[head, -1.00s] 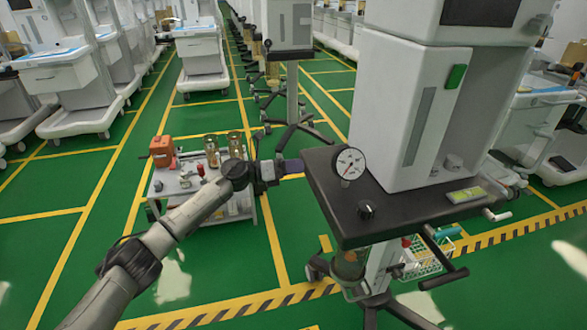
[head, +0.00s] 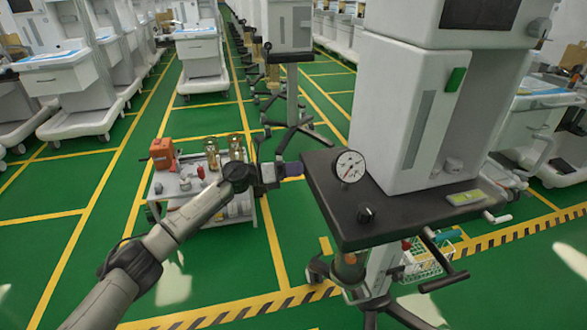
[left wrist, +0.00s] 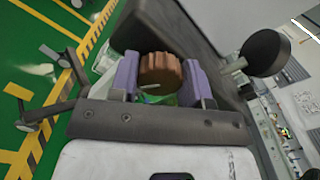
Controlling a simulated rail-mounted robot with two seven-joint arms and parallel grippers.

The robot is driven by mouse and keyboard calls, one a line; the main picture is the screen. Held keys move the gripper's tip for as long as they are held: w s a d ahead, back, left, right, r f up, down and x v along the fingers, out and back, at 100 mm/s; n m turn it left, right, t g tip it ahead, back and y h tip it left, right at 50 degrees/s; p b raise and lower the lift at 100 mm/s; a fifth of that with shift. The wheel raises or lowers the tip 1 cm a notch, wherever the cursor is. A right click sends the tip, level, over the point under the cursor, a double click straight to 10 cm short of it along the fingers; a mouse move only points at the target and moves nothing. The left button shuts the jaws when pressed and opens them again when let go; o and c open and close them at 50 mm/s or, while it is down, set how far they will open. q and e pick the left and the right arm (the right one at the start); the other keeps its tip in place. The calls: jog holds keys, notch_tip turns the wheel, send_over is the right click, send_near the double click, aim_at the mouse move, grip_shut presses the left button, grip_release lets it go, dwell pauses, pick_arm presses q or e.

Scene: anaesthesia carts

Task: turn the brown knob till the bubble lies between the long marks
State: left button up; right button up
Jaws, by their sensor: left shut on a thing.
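The brown knob (left wrist: 160,70) is ribbed and shows in the left wrist view between two purple fingers. My left gripper (left wrist: 165,80) is shut on it, one finger on each side. In the head view my left gripper (head: 293,170) is at the left edge of the dark cart top (head: 410,212), and the knob cannot be made out there. A yellow-green level vial (head: 466,198) lies near the right front of the cart top. Its bubble and long marks are too small to read. My right gripper is not in view.
A low side table (head: 240,208) with bottles and an orange item is beside my left arm. Green floor is open in front.

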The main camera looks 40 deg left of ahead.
pick_arm(q)
jog(key=n+p, duration=0.1)
jog(key=p, duration=0.1)
jog(key=n+p, duration=0.1)
jog(key=p, duration=0.1)
jog(key=n+p, duration=0.2)
jog(key=shift+r, duration=0.25)
jog(key=shift+f+n+p, duration=0.25)
jog(key=shift+n+p, duration=0.35)
jog(key=shift+p, duration=0.05)
jog(key=o, duration=0.9)
jog(key=shift+a, duration=0.1)
jog(key=shift+p+v, duration=1.7)
jog(key=shift+v, duration=5.2)
